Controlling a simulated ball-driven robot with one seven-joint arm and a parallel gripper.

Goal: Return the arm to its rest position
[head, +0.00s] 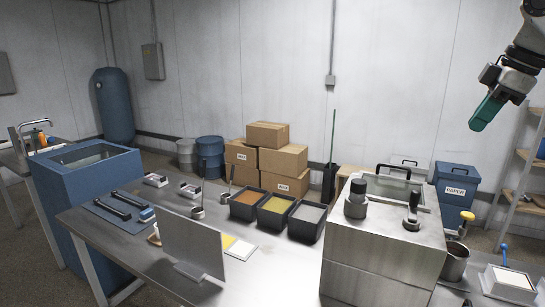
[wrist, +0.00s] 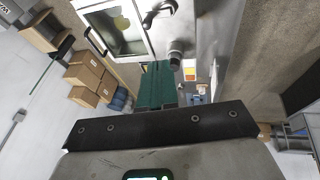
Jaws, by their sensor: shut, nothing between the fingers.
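My gripper (head: 487,112) is at the upper right of the head view, raised in the air well above the table. Its green fingers are together and hold nothing. In the wrist view the green fingers (wrist: 157,88) show at the centre, side by side. My arm comes in from the top right corner of the head view; most of it is out of the picture. Nothing touches the gripper.
The metal table (head: 125,235) carries a steel machine (head: 380,255) with knobs and a lid. Trays of powder (head: 275,210), a upright panel (head: 192,247) and a metal pot (head: 455,262) stand on it. A wooden shelf (head: 520,185) stands at the right. Air around the gripper looks free.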

